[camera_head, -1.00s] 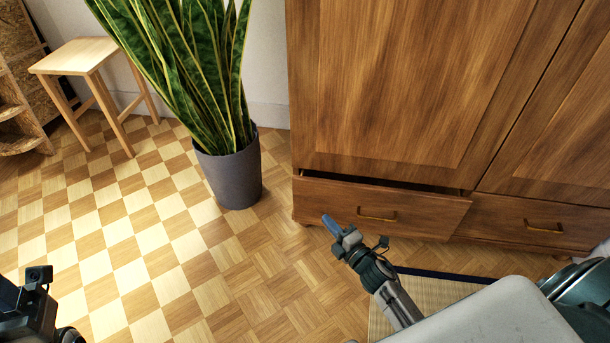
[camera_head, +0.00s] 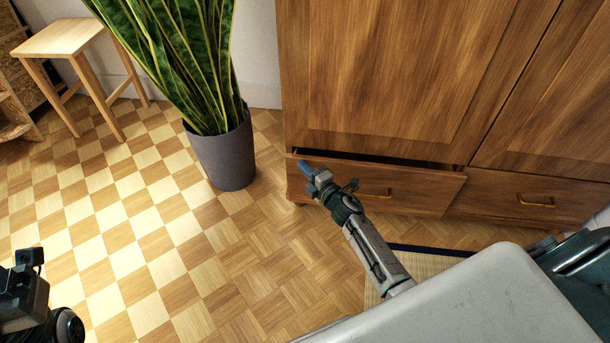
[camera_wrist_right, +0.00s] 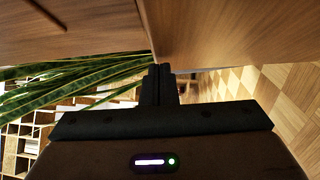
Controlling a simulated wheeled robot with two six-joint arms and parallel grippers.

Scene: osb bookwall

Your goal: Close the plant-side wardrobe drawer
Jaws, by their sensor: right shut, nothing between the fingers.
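The plant-side wardrobe drawer (camera_head: 425,190) is the left one, beside the potted plant (camera_head: 222,155). It stands partly open, with a dark gap along its top edge. Its brass handle is partly covered by my right arm. My right gripper (camera_head: 305,168) is shut and empty at the left end of the drawer front. In the right wrist view its closed fingers (camera_wrist_right: 158,78) point toward wood panels; I cannot tell if they touch. Part of my left gripper (camera_head: 22,290) shows at the lower left edge, and its fingers cannot be made out.
The wardrobe (camera_head: 390,70) stands above the drawers. The right drawer (camera_head: 535,197) looks shut. A wooden stool (camera_head: 65,40) stands at the back left. A mat (camera_head: 425,265) lies before the wardrobe. The parquet floor (camera_head: 150,250) is clear at the left.

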